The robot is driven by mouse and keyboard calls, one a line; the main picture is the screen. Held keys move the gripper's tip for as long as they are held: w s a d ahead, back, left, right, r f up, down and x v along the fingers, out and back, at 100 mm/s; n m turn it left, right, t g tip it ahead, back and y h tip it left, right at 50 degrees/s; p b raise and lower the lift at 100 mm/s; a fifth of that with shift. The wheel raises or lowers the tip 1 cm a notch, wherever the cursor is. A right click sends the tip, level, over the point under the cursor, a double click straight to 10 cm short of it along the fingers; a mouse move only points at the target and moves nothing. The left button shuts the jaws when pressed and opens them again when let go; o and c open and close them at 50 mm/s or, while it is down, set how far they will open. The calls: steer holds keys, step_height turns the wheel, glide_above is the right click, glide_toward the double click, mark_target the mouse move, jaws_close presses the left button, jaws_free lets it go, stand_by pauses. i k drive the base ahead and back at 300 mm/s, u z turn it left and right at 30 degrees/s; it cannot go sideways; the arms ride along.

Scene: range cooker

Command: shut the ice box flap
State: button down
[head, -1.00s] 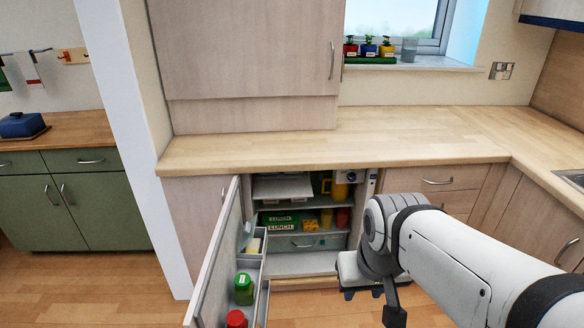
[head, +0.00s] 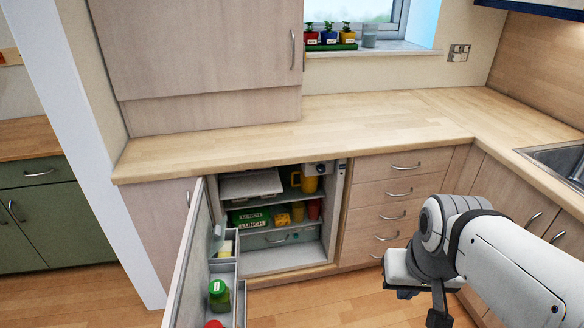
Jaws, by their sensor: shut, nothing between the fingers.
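The small fridge stands open under the worktop in the head view. The ice box is at its top left, and a pale panel that looks like its flap (head: 251,185) lies lowered and roughly flat there. Its hinge edge cannot be made out. The fridge door (head: 190,262) is swung wide open to the left, with bottles in its racks. My gripper (head: 402,288) is shut and empty, low at the right in front of the drawers, well apart from the flap. Its fingertips are small and partly hidden by the wrist.
On the fridge shelves are green lunch boxes (head: 250,218), a yellow jug (head: 309,184), cheese (head: 283,219) and red cups (head: 314,209). The worktop (head: 330,118) overhangs the fridge. Drawers (head: 395,190) stand to the right. The floor in front of the fridge is clear.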

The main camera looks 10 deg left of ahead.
mark_target(251, 187)
steer(key=z, duration=0.15)
steer(key=i, duration=1)
steer(key=u, duration=0.3)
